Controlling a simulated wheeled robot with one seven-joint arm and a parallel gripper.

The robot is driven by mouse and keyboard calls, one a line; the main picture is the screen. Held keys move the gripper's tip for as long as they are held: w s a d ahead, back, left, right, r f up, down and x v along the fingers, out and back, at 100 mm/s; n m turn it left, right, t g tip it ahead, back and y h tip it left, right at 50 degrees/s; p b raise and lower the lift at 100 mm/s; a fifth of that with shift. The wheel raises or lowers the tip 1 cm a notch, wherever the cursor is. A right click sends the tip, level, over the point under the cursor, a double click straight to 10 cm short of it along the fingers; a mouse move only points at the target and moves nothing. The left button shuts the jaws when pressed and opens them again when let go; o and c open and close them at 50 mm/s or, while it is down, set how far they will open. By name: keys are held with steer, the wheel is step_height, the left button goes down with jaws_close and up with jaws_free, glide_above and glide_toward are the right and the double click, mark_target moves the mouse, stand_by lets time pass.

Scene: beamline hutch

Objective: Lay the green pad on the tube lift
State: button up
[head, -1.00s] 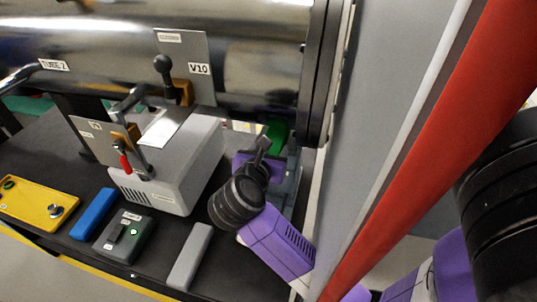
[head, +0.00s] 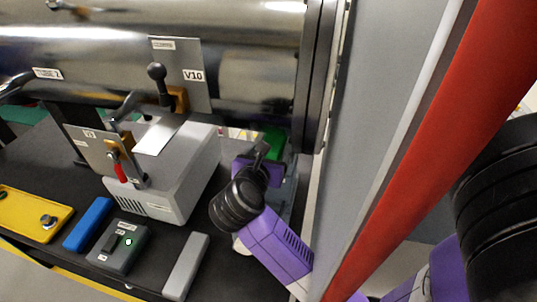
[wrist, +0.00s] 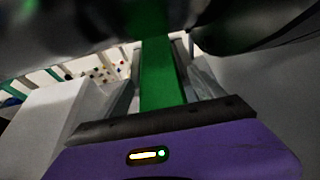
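The green pad (head: 273,142) shows in the head view beyond my gripper (head: 266,160), under the right end of the big steel tube (head: 250,70). In the wrist view the pad (wrist: 163,75) is a long green strip running out from the purple palm, between the two grey fingers, which appear shut on it. The pad's far end is hidden behind dark, blurred shapes at the top of that view. I cannot clearly pick out the tube lift; my arm and gripper cover much of the area under the tube.
A grey box (head: 185,165) stands left of my arm on the dark bench. A grey bar (head: 186,266), a control box (head: 118,247), a blue block (head: 88,224) and a yellow panel (head: 30,212) lie in front. A grey panel and red post (head: 420,150) stand close at right.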

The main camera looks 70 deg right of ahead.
steer(key=shift+a, duration=0.15)
steer(key=a+f+b+v, duration=0.1)
steer(key=f+v, duration=0.1)
steer(key=v, duration=1.3)
steer(key=shift+f+b, duration=0.4)
stand_by(0.5)
steer(key=shift+s, duration=0.15)
stand_by(0.4)
